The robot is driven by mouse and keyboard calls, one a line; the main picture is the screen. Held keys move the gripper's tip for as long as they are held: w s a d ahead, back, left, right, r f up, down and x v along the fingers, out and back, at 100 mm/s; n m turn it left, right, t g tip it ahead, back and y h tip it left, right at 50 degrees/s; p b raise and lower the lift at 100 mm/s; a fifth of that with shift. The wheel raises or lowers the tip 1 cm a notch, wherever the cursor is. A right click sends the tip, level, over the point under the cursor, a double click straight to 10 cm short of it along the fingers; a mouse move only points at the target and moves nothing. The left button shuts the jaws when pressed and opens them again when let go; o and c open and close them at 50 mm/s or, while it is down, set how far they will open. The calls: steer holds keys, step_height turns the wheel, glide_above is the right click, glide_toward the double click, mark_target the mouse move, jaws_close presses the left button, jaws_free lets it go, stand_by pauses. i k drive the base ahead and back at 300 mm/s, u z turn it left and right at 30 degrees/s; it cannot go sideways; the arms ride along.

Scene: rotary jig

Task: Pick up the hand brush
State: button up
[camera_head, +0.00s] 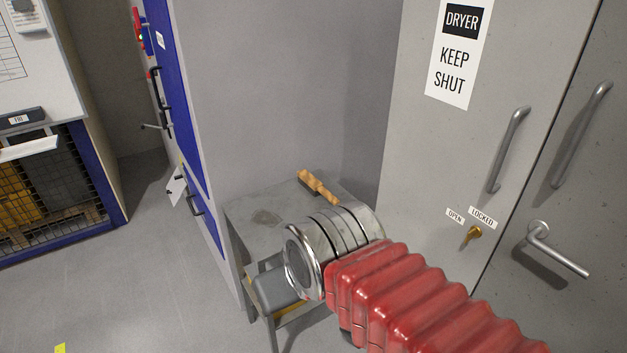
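The hand brush (318,186) lies on the grey table (245,217), towards its back right corner. It has a wooden block at the upper left and a handle pointing to the lower right. Its bristles cannot be made out. My red, ribbed arm comes in from the bottom right and ends in a shiny metal wrist in front of the table. The wrist is apart from the brush in the picture, below it. No gripper fingers can be seen.
A grey wall stands behind the table. A dryer cabinet (414,153) with handles and a key (473,233) stands right. A blue door (178,90) is left of the table. A grey bin-like shape (275,292) sits under the tabletop. Floor at left is mostly clear.

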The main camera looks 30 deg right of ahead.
mark_target(310, 182)
steer(key=i, duration=0.85)
steer(key=u, duration=0.05)
